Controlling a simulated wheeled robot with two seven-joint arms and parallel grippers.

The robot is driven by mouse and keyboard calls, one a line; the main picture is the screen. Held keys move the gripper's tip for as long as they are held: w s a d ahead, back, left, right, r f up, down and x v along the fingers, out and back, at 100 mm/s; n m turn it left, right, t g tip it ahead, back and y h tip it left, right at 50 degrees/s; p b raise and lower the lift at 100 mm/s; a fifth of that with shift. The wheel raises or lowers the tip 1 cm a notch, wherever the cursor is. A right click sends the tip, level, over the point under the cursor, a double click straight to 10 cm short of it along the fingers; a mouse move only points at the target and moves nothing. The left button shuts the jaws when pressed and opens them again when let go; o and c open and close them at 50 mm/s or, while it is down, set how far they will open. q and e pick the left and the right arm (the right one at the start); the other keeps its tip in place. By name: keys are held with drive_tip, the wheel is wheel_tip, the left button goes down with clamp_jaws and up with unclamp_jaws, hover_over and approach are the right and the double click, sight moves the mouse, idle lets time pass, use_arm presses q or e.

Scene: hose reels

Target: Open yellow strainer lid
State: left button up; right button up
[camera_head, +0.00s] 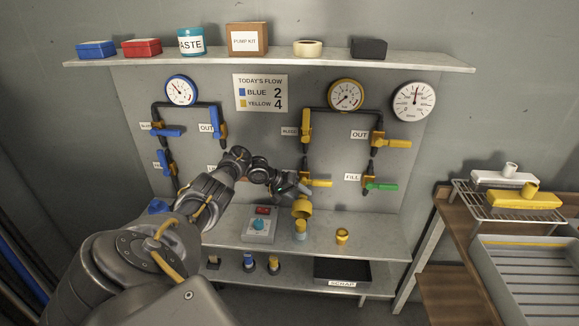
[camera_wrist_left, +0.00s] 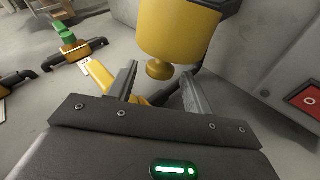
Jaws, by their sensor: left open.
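The yellow strainer (camera_head: 301,207) is a short yellow cylinder below the yellow pipework, just right of my left gripper (camera_head: 287,190) in the head view. My right gripper is not in view.
Yellow-handled valves (camera_head: 318,183) and a green-handled valve (camera_head: 380,186) are close by on the panel. A wooden bench (camera_head: 452,215) is at right.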

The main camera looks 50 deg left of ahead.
use_arm(q)
drive_tip(key=v, duration=0.8)
drive_tip(key=shift+s+a+r, duration=0.15)
drive_tip(key=shift+s+r, duration=0.05)
drive_tip(key=shift+r, duration=0.05)
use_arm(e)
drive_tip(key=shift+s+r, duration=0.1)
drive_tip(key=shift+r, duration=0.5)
